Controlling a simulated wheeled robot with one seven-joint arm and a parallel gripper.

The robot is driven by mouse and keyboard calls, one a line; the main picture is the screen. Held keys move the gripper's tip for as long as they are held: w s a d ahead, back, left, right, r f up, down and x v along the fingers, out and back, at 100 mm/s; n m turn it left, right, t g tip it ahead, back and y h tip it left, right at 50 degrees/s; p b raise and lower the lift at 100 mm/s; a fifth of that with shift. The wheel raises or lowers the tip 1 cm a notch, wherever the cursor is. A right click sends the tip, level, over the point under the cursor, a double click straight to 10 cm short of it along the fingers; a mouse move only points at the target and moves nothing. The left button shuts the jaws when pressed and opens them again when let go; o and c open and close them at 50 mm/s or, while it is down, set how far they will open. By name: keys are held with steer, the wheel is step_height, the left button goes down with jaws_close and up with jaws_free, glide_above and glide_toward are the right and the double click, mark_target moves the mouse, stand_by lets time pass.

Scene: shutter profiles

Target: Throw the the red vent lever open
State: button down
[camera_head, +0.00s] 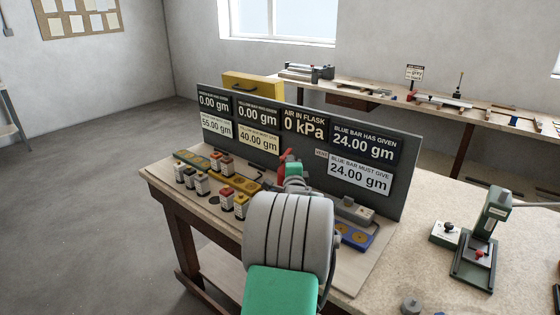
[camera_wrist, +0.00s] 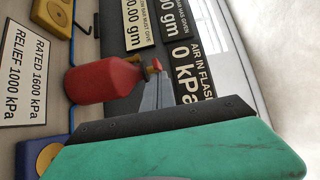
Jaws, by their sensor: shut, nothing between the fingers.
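A red flask (camera_wrist: 105,80) with a small brass-coloured neck shows in the wrist view, which is turned on its side. A small red and brass piece (camera_wrist: 157,65) sits at the neck; I cannot tell for sure whether it is the vent lever. In the head view a bit of red (camera_head: 283,165) shows just beyond my arm, below the flask display. A small VENT label (camera_head: 321,154) is on the panel. My gripper (camera_wrist: 155,125), a dark finger with a green body, is shut and empty beside the flask. My arm hides much of this area in the head view.
The grey panel (camera_head: 408,170) carries displays; the air display (camera_head: 304,125) reads 0 kPa. Several small weights (camera_head: 200,182) stand on the bench left of my arm. A blue bar (camera_head: 354,235) lies to the right. A green press (camera_head: 485,240) stands farther right.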

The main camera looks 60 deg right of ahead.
steer(key=shift+w+a+f+b, duration=0.1)
steer(key=shift+w+a+b, duration=0.15)
steer(key=shift+w+b, duration=0.3)
steer(key=shift+w+a+b, duration=0.25)
steer(key=shift+w+b, duration=0.15)
steer(key=shift+b, duration=0.25)
